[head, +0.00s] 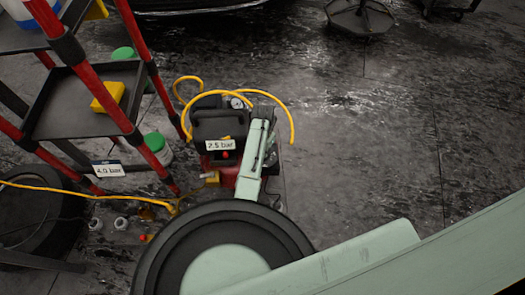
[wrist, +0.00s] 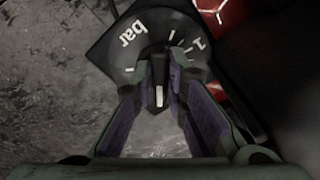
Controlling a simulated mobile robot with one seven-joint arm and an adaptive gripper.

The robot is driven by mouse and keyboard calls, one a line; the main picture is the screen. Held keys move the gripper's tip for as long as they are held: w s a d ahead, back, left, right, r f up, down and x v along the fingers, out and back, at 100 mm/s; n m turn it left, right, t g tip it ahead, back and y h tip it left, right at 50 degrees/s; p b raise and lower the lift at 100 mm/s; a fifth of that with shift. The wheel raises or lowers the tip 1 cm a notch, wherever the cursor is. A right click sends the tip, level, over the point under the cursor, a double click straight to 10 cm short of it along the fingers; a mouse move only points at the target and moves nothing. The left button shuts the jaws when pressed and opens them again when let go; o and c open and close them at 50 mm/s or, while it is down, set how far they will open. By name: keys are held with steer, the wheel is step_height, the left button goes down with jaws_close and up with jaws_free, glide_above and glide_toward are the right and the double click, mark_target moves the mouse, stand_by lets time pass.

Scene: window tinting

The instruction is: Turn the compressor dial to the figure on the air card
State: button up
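The compressor (head: 207,122) stands on the floor beside the red-framed cart, with a "2.5 bar" label (head: 220,145) on its front. A white card (head: 108,169) reading "4.0 bar" is at the cart's lower edge. In the wrist view, the dark dial face (wrist: 116,48) shows "bar", white ticks and a partly hidden figure at right. The dial's knob (wrist: 158,95) carries a white pointer line toward the bottom of the picture. My gripper (wrist: 159,65) has its fingers close on both sides of the knob and appears shut on it. The fingers cover part of the scale.
A yellow hose (head: 192,96) loops around the compressor, and a round gauge (head: 237,103) sits at its top. The cart (head: 75,120) holds a yellow block (head: 108,97). Tyres lie at lower left. The dark floor (head: 370,130) at right is mostly clear.

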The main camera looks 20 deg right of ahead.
steer(key=o, duration=0.4)
steer(key=shift+r, duration=0.1)
step_height(320, 180, up, 12)
steer(key=shift+f, duration=0.1)
stand_by(0.4)
stand_by(0.5)
